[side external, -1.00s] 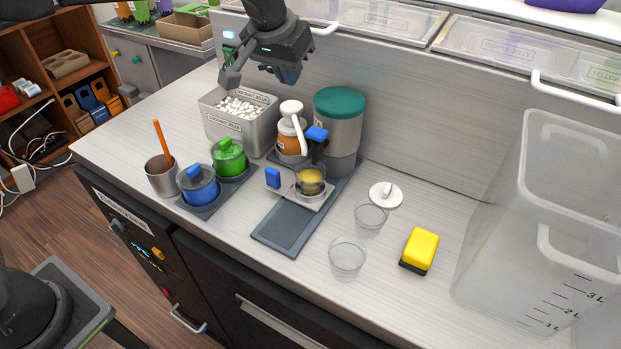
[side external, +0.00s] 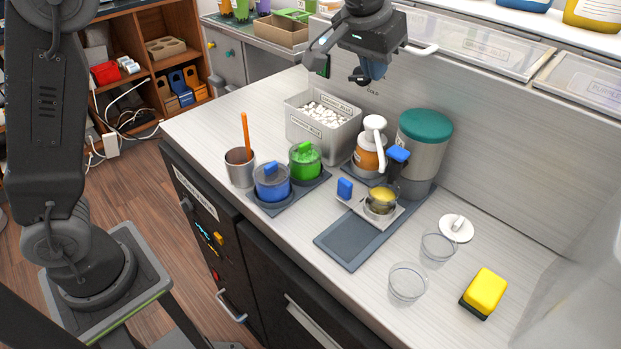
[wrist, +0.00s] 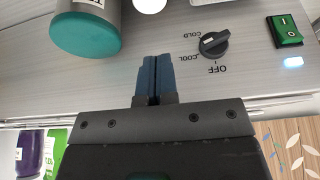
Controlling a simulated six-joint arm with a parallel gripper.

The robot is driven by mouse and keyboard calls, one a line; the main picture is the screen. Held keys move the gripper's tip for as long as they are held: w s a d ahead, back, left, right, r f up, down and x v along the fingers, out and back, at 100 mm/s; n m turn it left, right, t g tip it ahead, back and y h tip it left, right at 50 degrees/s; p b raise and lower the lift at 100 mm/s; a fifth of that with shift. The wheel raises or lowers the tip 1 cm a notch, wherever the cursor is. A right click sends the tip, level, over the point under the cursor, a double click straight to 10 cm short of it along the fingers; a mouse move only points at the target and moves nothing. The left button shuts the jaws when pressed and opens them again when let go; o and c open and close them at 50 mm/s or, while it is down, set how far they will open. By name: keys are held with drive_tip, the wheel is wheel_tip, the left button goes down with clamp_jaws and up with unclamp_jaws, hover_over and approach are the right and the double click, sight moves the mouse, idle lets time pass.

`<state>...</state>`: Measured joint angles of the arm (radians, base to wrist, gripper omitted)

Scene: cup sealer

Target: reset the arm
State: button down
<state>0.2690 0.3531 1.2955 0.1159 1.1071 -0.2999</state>
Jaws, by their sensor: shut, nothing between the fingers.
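My gripper (side external: 374,72) hangs high in front of the back wall, above and behind the white-filled bin (side external: 296,125). Its blue fingers are together with nothing between them; they also show closed in the wrist view (wrist: 155,62). In the wrist view a black dial (wrist: 214,44) marked COLD, COOL and OFF is just right of the fingertips. A green rocker switch (wrist: 286,32) is further right. The cup sealer (side external: 372,205) stands on the counter below, with a yellow-filled cup (side external: 381,200) in it. My gripper is clear of all of these counter items.
A teal-lidded canister (side external: 423,150), an orange pump bottle (side external: 369,158), blue (side external: 271,186) and green (side external: 305,162) pots, and a metal cup (side external: 239,170) with an orange stick crowd the counter. Clear cups (side external: 407,284) and a yellow sponge (side external: 485,291) lie right.

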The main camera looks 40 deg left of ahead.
drive_tip(key=s+a+r, duration=0.3)
drive_tip(key=s+a, duration=0.3)
drive_tip(key=s, duration=0.3)
drive_tip(key=s+a+f, duration=0.2)
drive_tip(key=s+f, duration=0.1)
drive_tip(key=s, duration=0.3)
drive_tip(key=s+a+f, duration=0.2)
drive_tip(key=s+f, duration=0.1)
drive_tip(key=s, duration=0.4)
drive_tip(key=s+a+f+t, duration=0.1)
drive_tip(key=s+a+f, duration=0.1)
drive_tip(key=s, duration=0.5)
drive_tip(key=shift+s+f, duration=0.15)
drive_tip(key=shift+f, duration=0.25)
